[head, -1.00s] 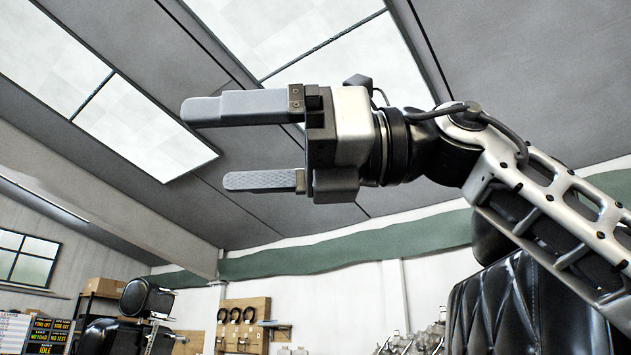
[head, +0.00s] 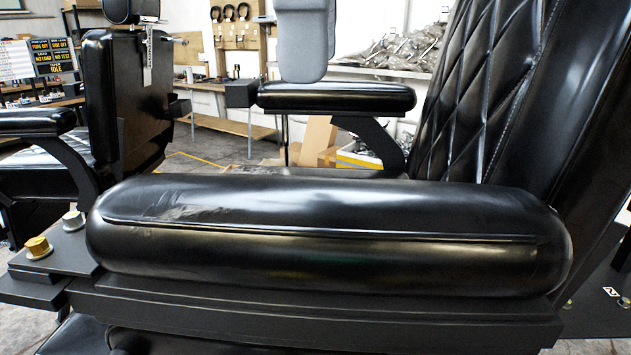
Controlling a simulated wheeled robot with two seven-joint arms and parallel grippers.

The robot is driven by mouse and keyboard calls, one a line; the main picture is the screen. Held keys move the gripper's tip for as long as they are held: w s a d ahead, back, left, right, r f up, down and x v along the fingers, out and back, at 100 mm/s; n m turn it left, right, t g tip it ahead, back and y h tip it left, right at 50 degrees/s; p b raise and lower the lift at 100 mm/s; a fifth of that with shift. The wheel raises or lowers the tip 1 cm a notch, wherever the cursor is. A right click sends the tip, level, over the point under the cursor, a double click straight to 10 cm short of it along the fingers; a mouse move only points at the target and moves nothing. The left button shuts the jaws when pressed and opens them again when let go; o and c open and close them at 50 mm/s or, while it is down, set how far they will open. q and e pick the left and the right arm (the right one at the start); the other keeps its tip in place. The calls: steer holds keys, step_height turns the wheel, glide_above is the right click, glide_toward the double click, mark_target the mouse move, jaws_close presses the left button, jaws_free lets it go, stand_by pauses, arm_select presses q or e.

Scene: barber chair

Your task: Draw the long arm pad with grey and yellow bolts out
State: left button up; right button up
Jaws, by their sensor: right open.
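The long black arm pad (head: 330,235) lies across the foreground of the head view, with a seam along its side and a scuffed patch near its left end. It rests on a dark bar (head: 310,308). A yellow bolt (head: 38,248) and a greyer bolt (head: 73,220) stand on a dark plate at its left end. My right gripper (head: 305,50) shows only as grey finger pads pointing down at the top edge. It is open, above and apart from the long pad; the rest of it is out of frame. My left gripper is not in view.
The chair's quilted black backrest (head: 490,90) rises at the right. Another armrest (head: 337,97) stands beyond the long pad. A second black chair (head: 120,95) stands at the left. Cardboard boxes (head: 318,140) and a workbench (head: 225,120) are behind.

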mark_target(315, 193)
arm_select(q)
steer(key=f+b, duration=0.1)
steer(key=b, duration=0.1)
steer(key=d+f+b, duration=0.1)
steer(key=b, duration=0.1)
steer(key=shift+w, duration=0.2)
arm_select(e)
step_height(315, 193, down, 14)
steer(key=shift+f, duration=0.2)
steer(key=c, duration=1.4)
steer(key=o, duration=0.7)
steer(key=c, duration=0.6)
steer(key=shift+r, duration=0.15)
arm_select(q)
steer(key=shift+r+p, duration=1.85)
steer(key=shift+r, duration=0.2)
arm_select(e)
steer(key=shift+r, duration=2.15)
